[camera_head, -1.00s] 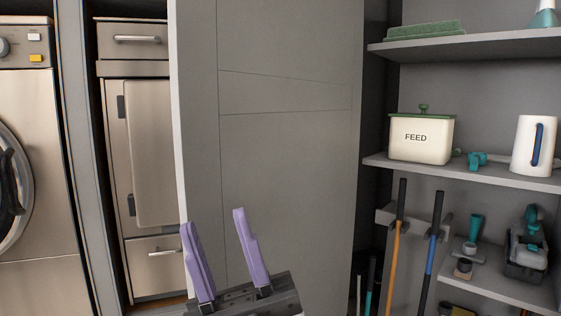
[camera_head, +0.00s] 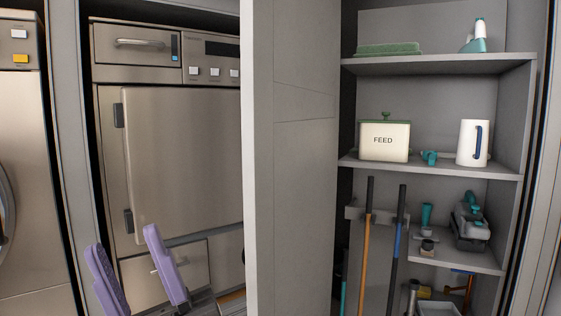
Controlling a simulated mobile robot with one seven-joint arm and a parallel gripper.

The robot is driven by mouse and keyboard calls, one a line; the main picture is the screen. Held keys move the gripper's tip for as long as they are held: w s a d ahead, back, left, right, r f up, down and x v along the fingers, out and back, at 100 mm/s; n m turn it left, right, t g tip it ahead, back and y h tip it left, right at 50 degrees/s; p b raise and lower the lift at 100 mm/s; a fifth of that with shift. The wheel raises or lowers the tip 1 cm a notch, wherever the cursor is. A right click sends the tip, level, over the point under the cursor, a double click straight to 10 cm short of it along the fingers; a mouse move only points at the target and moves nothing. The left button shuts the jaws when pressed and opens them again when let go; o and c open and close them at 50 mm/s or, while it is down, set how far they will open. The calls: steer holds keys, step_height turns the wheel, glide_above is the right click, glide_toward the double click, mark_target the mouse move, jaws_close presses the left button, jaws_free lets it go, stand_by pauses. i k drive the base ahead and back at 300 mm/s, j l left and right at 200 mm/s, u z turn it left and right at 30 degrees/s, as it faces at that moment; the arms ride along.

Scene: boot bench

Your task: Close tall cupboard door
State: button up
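The tall cupboard door (camera_head: 304,170) is grey and stands wide open, seen at a steep angle with its pale free edge (camera_head: 258,150) towards me. The tall cupboard's inside shows to the right of the door, with shelves (camera_head: 440,170). My gripper (camera_head: 137,272) is at the lower left, with two purple fingers spread apart and nothing between them. It is to the left of the door's free edge and does not appear to touch the door. The gripper's base is cut off by the bottom of the picture.
A steel appliance (camera_head: 180,150) stands behind my gripper, left of the door. A washing machine (camera_head: 28,170) is at the far left. Shelves hold a feed box (camera_head: 384,141), a white jug (camera_head: 472,143) and a green cloth (camera_head: 388,49). Long-handled tools (camera_head: 367,230) hang below.

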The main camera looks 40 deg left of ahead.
mark_target(290, 50)
steer(key=k+j, duration=0.3)
steer(key=j, duration=0.2)
steer(key=k+j, duration=0.3)
steer(key=j, duration=0.2)
steer(key=k+j, duration=0.3)
steer(key=j, duration=0.15)
steer(key=k+j+z, duration=0.1)
steer(key=k+j, duration=0.2)
steer(key=j, duration=0.2)
steer(key=k+j, duration=0.35)
steer(key=i+z, duration=0.45)
steer(key=i, duration=0.6)
